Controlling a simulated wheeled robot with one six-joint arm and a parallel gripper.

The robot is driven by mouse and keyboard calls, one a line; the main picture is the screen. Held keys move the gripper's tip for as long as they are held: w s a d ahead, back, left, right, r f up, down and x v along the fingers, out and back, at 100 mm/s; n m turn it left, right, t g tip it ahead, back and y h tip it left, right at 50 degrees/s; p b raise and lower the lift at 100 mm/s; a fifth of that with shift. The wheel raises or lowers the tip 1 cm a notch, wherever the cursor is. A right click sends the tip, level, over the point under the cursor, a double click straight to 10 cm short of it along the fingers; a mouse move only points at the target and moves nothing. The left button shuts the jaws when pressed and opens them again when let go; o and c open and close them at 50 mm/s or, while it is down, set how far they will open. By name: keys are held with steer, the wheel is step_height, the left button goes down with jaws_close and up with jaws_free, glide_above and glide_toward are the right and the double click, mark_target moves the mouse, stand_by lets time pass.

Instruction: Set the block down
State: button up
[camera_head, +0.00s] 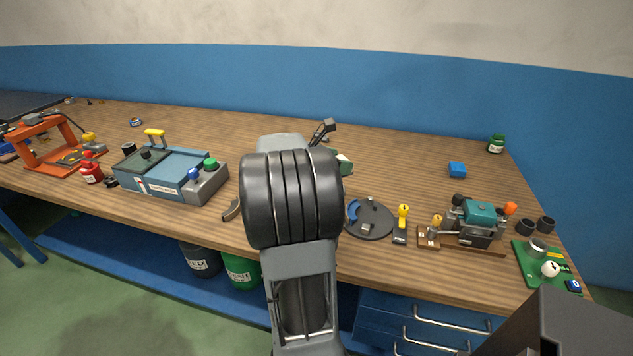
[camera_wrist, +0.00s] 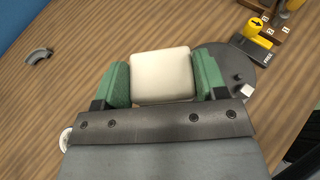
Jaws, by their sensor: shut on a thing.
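A cream-white block (camera_wrist: 161,74) with rounded edges sits between the green fingers of my gripper (camera_wrist: 160,86) in the wrist view. Both fingers press its sides, so the gripper is shut on it. Wooden bench top (camera_wrist: 85,50) shows around the block. I cannot tell whether the block touches the wood or hangs above it. In the head view my arm hides the block and most of the gripper.
A dark round plate (camera_head: 369,221) lies right of my gripper, with a yellow-topped lever (camera_head: 402,225) and a teal machine (camera_head: 479,217) beyond. A blue-grey box (camera_head: 160,174) stands left. A small curved grey piece (camera_wrist: 39,56) lies nearby. A blue block (camera_head: 457,169) sits back right. Bare wood lies between.

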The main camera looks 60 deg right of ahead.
steer(key=w+d+f, duration=0.2)
steer(key=w, duration=0.1)
steer(key=w+d+f, duration=0.2)
steer(key=w+f, duration=0.1)
steer(key=w+d+f, duration=0.2)
steer(key=w, duration=0.1)
steer(key=shift+w+f, duration=0.25)
steer(key=shift+f, duration=0.15)
steer(key=shift+w+d+f, duration=0.3)
steer(key=shift+w+f, duration=0.1)
steer(key=shift+f, duration=0.25)
steer(key=shift+w+f, duration=0.1)
steer(key=shift+f, duration=1.5)
